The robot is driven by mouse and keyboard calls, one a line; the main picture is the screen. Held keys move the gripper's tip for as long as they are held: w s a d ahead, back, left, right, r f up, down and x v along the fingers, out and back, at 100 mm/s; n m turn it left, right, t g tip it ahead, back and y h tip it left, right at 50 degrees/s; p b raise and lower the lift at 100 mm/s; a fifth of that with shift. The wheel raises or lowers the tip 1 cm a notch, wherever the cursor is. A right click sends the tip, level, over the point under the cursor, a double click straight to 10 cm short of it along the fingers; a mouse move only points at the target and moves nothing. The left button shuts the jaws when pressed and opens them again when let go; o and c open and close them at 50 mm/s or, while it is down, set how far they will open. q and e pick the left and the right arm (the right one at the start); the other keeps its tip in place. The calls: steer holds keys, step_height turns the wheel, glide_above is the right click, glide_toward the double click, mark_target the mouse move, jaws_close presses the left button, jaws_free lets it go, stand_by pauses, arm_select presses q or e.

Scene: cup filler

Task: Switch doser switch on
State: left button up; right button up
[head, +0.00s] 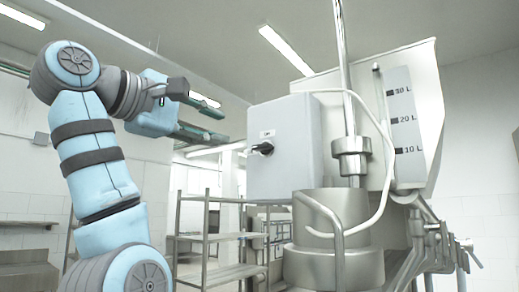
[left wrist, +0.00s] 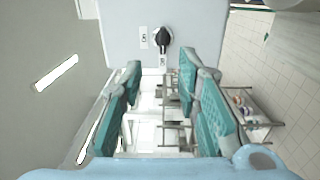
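The doser switch (head: 262,148) is a black rotary knob on the side face of a light grey control box (head: 298,150), with a small label above it. In the left wrist view the switch (left wrist: 163,39) shows ahead of the fingers, near the top middle, with small white labels beside it. My left gripper (head: 215,124) is left of the box in the head view, apart from it. In the left wrist view its two green-padded fingers (left wrist: 158,80) are spread with nothing between them. My right gripper is in neither view.
A steel doser machine with a hopper marked in litres (head: 404,120) stands right of the box. A white hose (head: 385,150) loops in front of it. Metal shelving (head: 207,238) stands behind. Open air lies between my left gripper and the box.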

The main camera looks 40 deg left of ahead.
mark_target(260, 146)
arm_select(q)
steer(key=w+p, duration=0.1)
steer(key=w, duration=0.3)
steer(key=w+p, duration=0.1)
steer(key=w, duration=0.4)
steer(key=w+a+p, duration=0.1)
steer(key=w+p, duration=0.1)
steer(key=w, duration=0.3)
steer(key=shift+f, duration=0.1)
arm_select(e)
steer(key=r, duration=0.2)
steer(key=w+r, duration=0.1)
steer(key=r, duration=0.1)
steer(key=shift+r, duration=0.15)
arm_select(q)
steer(key=shift+s, duration=0.1)
steer(key=shift+c, duration=0.4)
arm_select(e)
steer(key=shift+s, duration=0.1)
arm_select(q)
jaws_close()
steer(key=shift+d+f, duration=0.1)
